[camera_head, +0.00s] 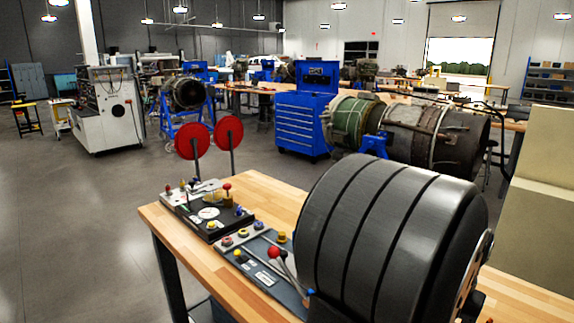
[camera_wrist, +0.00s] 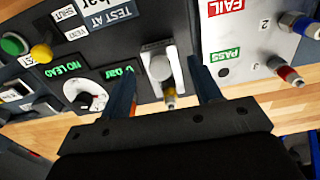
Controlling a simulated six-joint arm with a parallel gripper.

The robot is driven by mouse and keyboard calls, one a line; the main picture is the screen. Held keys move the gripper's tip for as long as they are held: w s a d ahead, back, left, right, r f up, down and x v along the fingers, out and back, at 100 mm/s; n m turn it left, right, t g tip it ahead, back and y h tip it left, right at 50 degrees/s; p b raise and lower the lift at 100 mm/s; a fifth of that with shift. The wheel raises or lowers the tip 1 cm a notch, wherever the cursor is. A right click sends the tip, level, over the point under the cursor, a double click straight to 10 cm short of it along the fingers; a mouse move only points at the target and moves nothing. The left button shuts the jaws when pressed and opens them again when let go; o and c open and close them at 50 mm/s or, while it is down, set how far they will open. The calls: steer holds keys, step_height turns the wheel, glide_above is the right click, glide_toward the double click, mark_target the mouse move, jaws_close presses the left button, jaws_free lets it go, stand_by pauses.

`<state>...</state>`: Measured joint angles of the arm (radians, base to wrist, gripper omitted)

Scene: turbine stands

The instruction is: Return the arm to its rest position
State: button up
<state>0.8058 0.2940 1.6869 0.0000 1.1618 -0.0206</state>
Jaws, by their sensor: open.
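My gripper (camera_wrist: 162,68) shows in the wrist view with its two dark fingers apart. A pale block with a rounded grey knob (camera_wrist: 160,67) and a yellow-tipped fitting (camera_wrist: 169,98) lies between the fingers in the picture. I see no contact, and the height between them is unclear. The dark test panel (camera_wrist: 125,48) lies below, with green lit displays and a white-and-black dial (camera_wrist: 91,95). In the head view I cannot make out the gripper; a large black ribbed round body (camera_head: 385,235) fills the right front and hides part of the bench.
The wooden bench (camera_head: 262,191) carries control panels with knobs and a red-topped lever (camera_head: 274,252). Two red discs on posts (camera_head: 228,131) rise behind its left end. A white card marked PASS and FAIL (camera_wrist: 240,35) has fittings at its right. Open floor (camera_head: 80,220) is at left.

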step_height(320, 180, down, 2)
steer(key=shift+f, duration=0.1)
steer(key=shift+s+a, duration=0.2)
